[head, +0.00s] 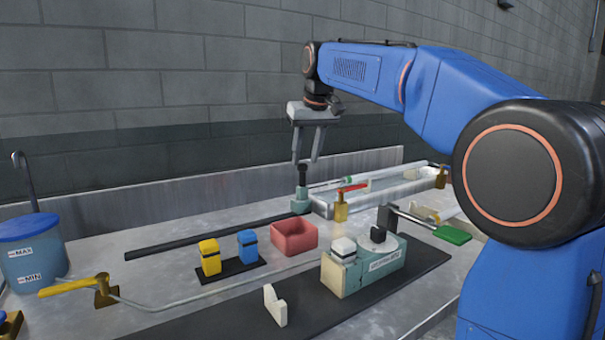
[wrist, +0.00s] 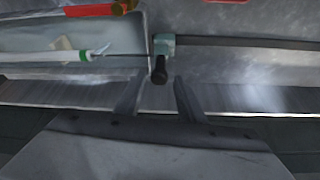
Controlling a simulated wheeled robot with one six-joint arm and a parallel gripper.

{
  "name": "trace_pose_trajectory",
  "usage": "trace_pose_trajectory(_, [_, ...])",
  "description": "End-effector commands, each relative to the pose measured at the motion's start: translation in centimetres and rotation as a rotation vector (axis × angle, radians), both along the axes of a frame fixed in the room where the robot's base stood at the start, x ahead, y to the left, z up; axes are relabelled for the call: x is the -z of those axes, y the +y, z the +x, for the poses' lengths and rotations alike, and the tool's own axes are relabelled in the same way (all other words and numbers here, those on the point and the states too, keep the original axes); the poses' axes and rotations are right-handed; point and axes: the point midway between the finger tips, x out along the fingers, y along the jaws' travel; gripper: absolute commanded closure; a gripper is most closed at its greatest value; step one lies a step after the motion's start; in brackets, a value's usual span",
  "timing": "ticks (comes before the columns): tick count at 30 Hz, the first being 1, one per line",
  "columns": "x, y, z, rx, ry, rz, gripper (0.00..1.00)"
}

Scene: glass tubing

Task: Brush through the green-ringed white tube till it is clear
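The green-ringed white tube (wrist: 40,57) lies in the trough at the left of the wrist view. Its green ring (wrist: 85,56) is near the end facing the carriage, and it also shows in the head view (head: 347,181). A thin rod runs from the tube's end toward a green carriage (head: 300,202) with an upright black knob (wrist: 159,72). The brush head and the inside of the tube cannot be made out. My gripper (head: 307,160) is open and empty just above the knob, which shows beyond and between the fingers in the wrist view.
A black rail (head: 205,237) runs left from the carriage. The metal trough (head: 322,209) has a red-handled brass valve (head: 341,207) at its front. A pink box (head: 293,250), yellow and blue blocks (head: 210,258), and a pale green device (head: 375,272) stand nearer. A blue-lidded container (head: 33,255) stands left.

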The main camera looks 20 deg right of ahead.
Motion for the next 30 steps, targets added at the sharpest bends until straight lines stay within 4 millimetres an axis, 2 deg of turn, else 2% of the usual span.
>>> trace_pose_trajectory(3, [2.0,0.1,0.8,0.0,0.003,0.0,0.64])
trace_pose_trajectory(9, [4.6,0.3,1.8,0.0,0.002,0.0,0.64])
trace_pose_trajectory(15, [5.8,0.4,2.3,0.0,0.001,0.0,0.64])
trace_pose_trajectory(24, [6.0,0.4,2.4,0.0,0.0,0.0,0.64])
trace_pose_trajectory(25, [6.0,0.4,2.4,0.0,0.0,0.0,0.67])
trace_pose_trajectory(29, [6.0,0.4,2.4,0.0,0.0,0.0,0.98])
trace_pose_trajectory(30, [6.0,0.4,2.4,0.0,0.0,0.0,1.0])
